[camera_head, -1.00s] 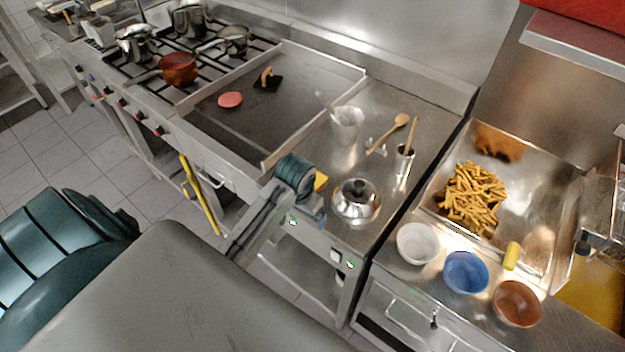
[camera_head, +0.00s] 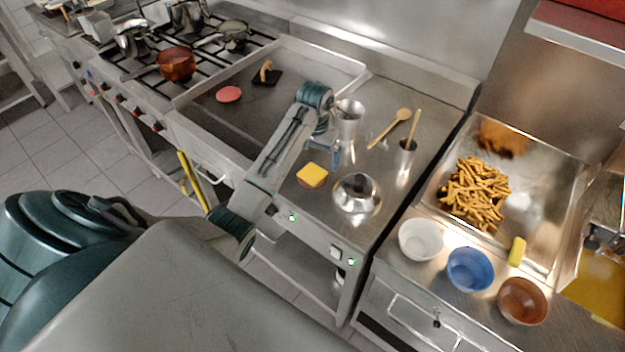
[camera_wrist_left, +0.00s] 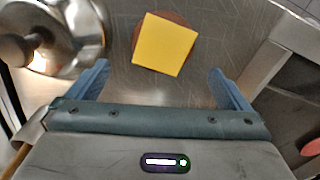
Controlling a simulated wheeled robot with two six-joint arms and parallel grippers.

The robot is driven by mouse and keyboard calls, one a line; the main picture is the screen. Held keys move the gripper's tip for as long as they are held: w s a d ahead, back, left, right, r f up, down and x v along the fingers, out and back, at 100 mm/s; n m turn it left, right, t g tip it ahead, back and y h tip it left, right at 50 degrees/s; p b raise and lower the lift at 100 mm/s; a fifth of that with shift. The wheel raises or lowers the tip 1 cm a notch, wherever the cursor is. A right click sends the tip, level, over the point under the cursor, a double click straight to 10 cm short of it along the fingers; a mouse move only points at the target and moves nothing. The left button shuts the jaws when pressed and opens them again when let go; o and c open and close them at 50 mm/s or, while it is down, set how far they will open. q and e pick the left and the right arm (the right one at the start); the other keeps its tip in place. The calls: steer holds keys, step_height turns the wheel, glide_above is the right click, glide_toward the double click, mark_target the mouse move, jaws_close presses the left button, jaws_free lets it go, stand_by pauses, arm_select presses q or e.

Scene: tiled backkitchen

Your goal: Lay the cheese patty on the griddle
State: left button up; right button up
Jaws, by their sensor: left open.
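The cheese patty (camera_head: 312,175), a brown patty under a square yellow slice, lies on the steel counter left of a domed lid. In the left wrist view the cheese patty (camera_wrist_left: 165,45) shows ahead of and between the open fingers, not touching them. My left gripper (camera_head: 336,158) is open and empty, just beyond the patty; its fingers also show in the left wrist view (camera_wrist_left: 162,85). The griddle (camera_head: 250,115) is the dark flat plate with raised steel edges, left of the counter. My right gripper is not in view.
A pink patty (camera_head: 229,94) and a press with a wooden handle (camera_head: 266,75) are on the griddle. The domed lid (camera_head: 356,194) stands close right of the cheese patty.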

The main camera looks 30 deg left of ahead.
mark_target(313, 172)
arm_select(q)
steer(key=shift+f, duration=0.35)
steer(key=f+p, duration=0.2)
steer(key=f, duration=0.1)
steer(key=f+p, duration=0.1)
steer(key=shift+s+a+f, duration=0.15)
steer(key=shift+s+f, duration=0.1)
steer(key=shift+f, duration=0.45)
steer(key=shift+w, duration=0.1)
steer(key=c, duration=1.2)
steer(key=shift+o, duration=0.2)
